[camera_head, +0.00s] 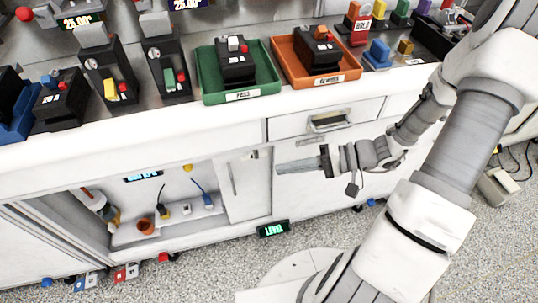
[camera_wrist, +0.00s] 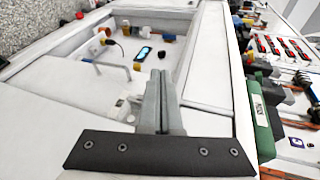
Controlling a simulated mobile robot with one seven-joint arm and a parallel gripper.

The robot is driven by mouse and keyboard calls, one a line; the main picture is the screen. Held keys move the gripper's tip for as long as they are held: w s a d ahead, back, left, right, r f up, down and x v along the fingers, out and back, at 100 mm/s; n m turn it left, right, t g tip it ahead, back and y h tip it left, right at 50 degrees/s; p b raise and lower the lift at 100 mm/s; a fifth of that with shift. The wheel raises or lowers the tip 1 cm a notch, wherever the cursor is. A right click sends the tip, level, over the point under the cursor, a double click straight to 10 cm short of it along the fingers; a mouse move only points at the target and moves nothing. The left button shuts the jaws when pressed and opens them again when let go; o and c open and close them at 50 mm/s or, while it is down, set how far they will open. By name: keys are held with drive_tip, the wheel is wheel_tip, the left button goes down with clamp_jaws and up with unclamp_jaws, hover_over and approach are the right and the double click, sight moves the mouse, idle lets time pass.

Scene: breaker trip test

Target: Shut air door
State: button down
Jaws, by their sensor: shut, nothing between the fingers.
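The air door, as far as I can tell, is the white panel (camera_head: 252,190) with a bar handle (camera_head: 233,180) at the right side of a lit cabinet opening (camera_head: 120,238). The opening is uncovered to the left of the panel. In the wrist view a white panel (camera_wrist: 65,108) with a bar handle (camera_wrist: 108,68) fills the lower left, and the opening shows beyond it. I can read no "air" label. My gripper (camera_head: 279,169) is shut and empty, pointing left just right of the panel. Its fingers show in the wrist view (camera_wrist: 158,76); I cannot tell whether they touch the panel.
A drawer with a handle (camera_head: 331,122) sits above my gripper. The counter carries a green tray (camera_head: 240,98), an orange tray (camera_head: 283,75) and several breakers. Bottles and plugs stand inside the cabinet. A "LEVEL" display (camera_head: 273,229) is below. Speckled floor lies in front.

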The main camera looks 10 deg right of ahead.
sight(269, 157)
drive_tip(key=w+d+f+m+t+b, duration=0.3)
drive_tip(key=w+d+f+m+t, duration=0.15)
drive_tip(key=f+t, duration=0.45)
drive_tip(key=shift+m, duration=0.45)
drive_tip(key=b+x, duration=0.2)
drive_tip(key=x, duration=0.5)
drive_tip(key=shift+w+a+f, duration=0.1)
drive_tip(key=shift+w+a, duration=0.05)
drive_tip(key=shift+w, duration=0.15)
drive_tip(key=shift+w+a, duration=0.45)
drive_tip(key=shift+a, duration=0.1)
drive_tip(key=shift+a, duration=0.1)
